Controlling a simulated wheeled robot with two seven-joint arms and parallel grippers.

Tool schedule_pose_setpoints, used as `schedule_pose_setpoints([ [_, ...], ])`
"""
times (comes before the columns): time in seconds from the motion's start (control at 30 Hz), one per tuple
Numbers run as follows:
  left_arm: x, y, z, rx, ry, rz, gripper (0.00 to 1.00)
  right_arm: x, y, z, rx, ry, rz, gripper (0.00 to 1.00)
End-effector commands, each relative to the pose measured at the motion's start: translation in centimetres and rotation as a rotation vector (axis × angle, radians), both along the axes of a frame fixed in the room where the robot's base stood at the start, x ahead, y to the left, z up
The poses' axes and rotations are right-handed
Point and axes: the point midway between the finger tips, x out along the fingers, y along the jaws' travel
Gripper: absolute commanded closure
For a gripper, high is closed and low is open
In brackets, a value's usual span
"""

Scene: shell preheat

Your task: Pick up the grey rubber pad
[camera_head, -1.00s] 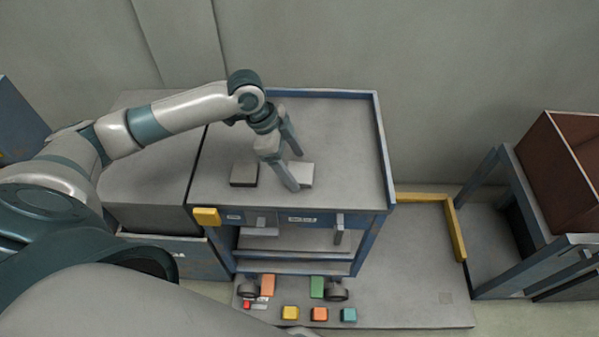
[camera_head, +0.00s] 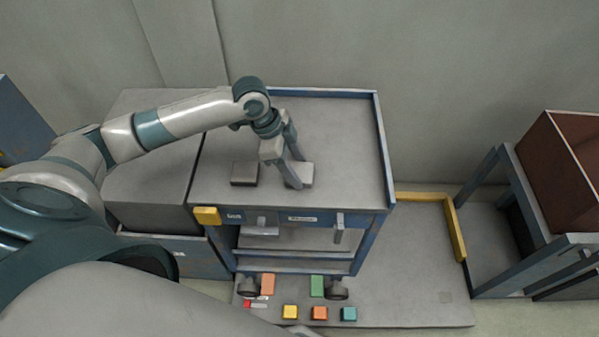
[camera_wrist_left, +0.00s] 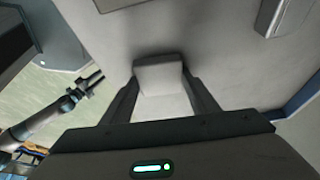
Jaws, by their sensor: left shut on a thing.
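The grey rubber pad (camera_head: 303,177), a light grey block, lies on the blue-edged cart top. In the wrist view the pad (camera_wrist_left: 162,88) sits between the two fingers of my left gripper (camera_head: 290,170), which is shut on it. The pad is at the height of the cart top in the head view; I cannot tell whether it still touches the surface. The finger hides part of it in the head view. My right gripper (camera_wrist_left: 90,84) shows small and dark at the left of the wrist view; its finger gap is too small to judge.
A darker block (camera_head: 244,174) lies left of the pad. The cart top (camera_head: 340,135) is clear to the right and back, with a raised blue rim (camera_head: 384,150). Several coloured blocks lie on the low platform (camera_head: 410,310) in front. A brown bin (camera_head: 560,170) stands at the right.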

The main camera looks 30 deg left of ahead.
Motion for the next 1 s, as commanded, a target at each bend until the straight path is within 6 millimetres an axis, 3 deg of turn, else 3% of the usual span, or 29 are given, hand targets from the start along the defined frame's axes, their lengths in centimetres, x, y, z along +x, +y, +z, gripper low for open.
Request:
schedule_pose_setpoints([
  [0.37, 0.1, 0.0, 1.1, 0.0, -0.002, -0.001, 0.7, -0.1, 0.0, -0.2, -0.001, 0.007, -0.001, 0.69],
  [0.6, 0.1, -0.2, 4.4, -0.001, -0.005, -0.003, 0.7, 0.0, -0.2, -0.4, -0.006, 0.022, -0.004, 0.69],
  [1.0, -3.4, -7.2, 8.8, -0.003, -0.004, -0.005, 0.7, -0.4, -0.8, -0.7, -0.016, 0.051, -0.009, 0.69],
])
